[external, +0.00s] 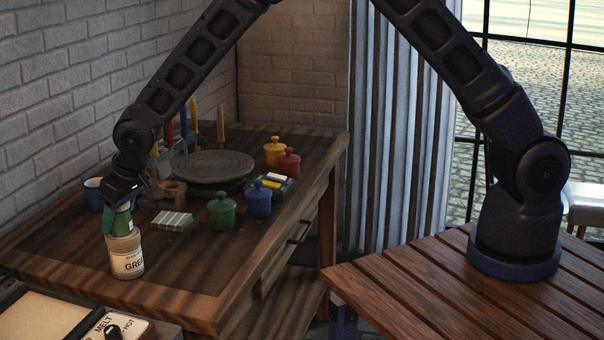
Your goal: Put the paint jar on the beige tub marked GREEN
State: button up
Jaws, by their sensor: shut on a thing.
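The beige tub marked GREEN (127,262) stands upright on the wooden table near its front left. A dark green paint jar (121,225) is directly above the tub's top, and its lower end meets the tub's rim in the picture. I cannot tell whether the jar rests on the tub or is just above it. My gripper (122,200) points down and is shut on the green jar. The gripper hides the jar's upper part.
Green (222,212), blue (258,200), red (288,163) and yellow (274,153) lidded pots stand to the right. A round turntable (214,166) is behind. A striped block (173,220) and a blue mug (93,193) are near my gripper. A hot plate (40,318) is in front.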

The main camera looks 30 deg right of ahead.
jog(key=o, duration=1)
jog(key=shift+o, duration=0.2)
jog(key=v, duration=1.2)
jog(key=shift+w+r, duration=0.1)
